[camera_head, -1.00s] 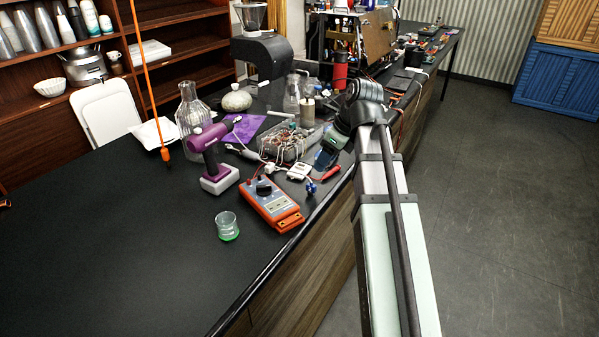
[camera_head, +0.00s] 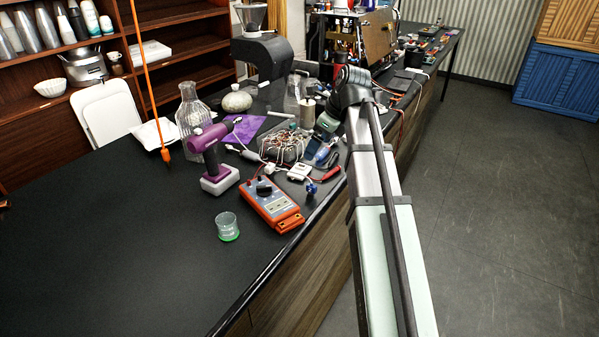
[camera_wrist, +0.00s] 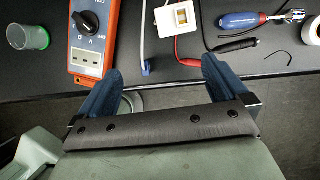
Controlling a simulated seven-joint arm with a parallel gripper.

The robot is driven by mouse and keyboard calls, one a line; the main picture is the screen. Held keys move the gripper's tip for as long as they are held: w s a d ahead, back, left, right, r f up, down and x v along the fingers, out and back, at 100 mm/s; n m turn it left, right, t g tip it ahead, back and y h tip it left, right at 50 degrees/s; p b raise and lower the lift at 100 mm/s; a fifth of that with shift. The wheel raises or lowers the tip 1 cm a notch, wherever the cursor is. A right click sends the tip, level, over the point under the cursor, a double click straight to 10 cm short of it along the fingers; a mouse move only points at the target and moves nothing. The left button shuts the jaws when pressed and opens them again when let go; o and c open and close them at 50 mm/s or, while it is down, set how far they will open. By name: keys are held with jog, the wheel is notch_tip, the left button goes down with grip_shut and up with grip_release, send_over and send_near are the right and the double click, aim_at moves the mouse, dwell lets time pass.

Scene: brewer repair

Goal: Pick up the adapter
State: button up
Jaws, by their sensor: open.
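A small white box with wires (camera_head: 299,171), which may be the adapter, lies on the black bench behind the orange multimeter. In the wrist view the white box (camera_wrist: 176,17) lies near the top edge, with a red wire on it. My gripper (camera_wrist: 163,72) has its two blue fingers spread wide with nothing held between them. The white box is ahead of the fingertips and apart from them. In the head view my gripper (camera_head: 322,140) hangs near the bench's right edge, beyond the white box, and is partly hidden by my arm.
A purple drill (camera_head: 213,158), a wire-filled tray (camera_head: 283,145) and a glass flask (camera_head: 190,108) crowd the left and back. A blue-handled screwdriver (camera_wrist: 241,20) lies right of the box. The front-left bench is bare.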

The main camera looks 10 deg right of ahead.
send_near(299, 167)
jog(key=shift+w+a+f, duration=0.15)
jog(key=shift+a+f, duration=0.25)
jog(key=shift+f, duration=0.05)
jog(key=shift+w+a+f, duration=0.15)
jog(key=shift+a+f, duration=0.25)
jog(key=shift+f, duration=0.05)
jog(key=shift+d+f+x, duration=0.1)
jog(key=shift+d+x, duration=0.1)
jog(key=shift+x, duration=0.85)
jog(key=shift+d+f+x, duration=0.1)
jog(key=shift+d+x, duration=0.05)
jog(key=shift+x, duration=0.95)
jog(key=shift+d+x, duration=0.2)
jog(key=shift+x, duration=0.85)
jog(key=shift+s, duration=0.15)
jog(key=shift+c, duration=0.3)
jog(key=c, duration=1)
jog(key=shift+r, duration=0.15)
